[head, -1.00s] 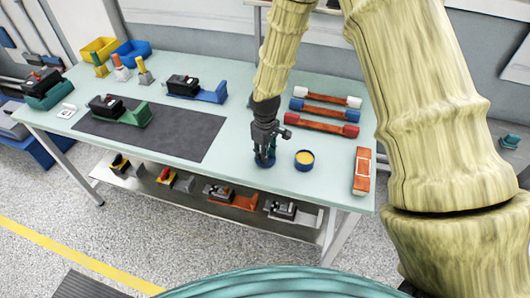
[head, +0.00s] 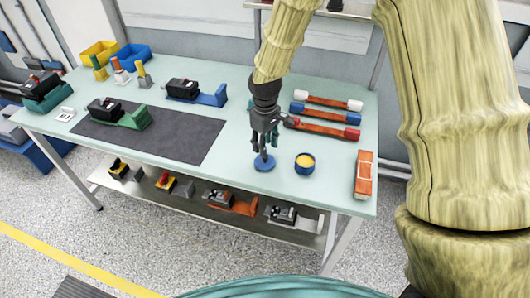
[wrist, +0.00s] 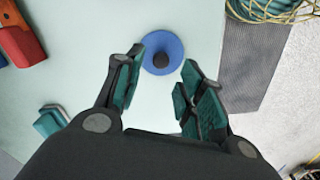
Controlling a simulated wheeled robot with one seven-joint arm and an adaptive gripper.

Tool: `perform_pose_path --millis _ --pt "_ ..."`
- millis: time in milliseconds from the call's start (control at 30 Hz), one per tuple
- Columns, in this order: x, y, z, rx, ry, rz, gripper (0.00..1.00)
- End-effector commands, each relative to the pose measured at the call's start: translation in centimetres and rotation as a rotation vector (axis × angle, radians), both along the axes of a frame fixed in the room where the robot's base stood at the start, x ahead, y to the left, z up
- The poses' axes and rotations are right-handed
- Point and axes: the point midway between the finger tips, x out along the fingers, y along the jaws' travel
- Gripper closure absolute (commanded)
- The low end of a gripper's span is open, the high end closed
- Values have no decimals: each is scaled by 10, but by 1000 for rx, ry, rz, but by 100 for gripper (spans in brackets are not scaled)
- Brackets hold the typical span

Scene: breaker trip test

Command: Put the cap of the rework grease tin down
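The cap (head: 264,162) of the rework grease tin is a blue disc with a dark knob. It lies flat on the pale green bench top, left of the tin. It also shows in the wrist view (wrist: 161,51), just beyond my fingertips. The open tin (head: 305,163) is blue with yellow grease inside. My gripper (wrist: 160,75) is open and empty, its teal finger pads apart on either side of the cap's knob line. In the head view my gripper (head: 264,148) is just above the cap, and the fingers partly cover the knob.
An orange box (head: 364,175) lies at the bench's right end. A dark mat (head: 190,135) with a green-based device lies to the left. Bare bench top surrounds the cap.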

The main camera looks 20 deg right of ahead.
Motion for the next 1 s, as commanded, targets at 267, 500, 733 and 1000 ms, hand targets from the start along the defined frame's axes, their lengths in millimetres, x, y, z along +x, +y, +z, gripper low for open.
perform_pose_path --millis 267,500,733,1000 --pt "0 0 35 0 -2 0 61" --pt "0 1 55 1 -1 0 61" --pt "0 0 61 0 0 0 61" --pt "0 0 61 0 0 0 61"
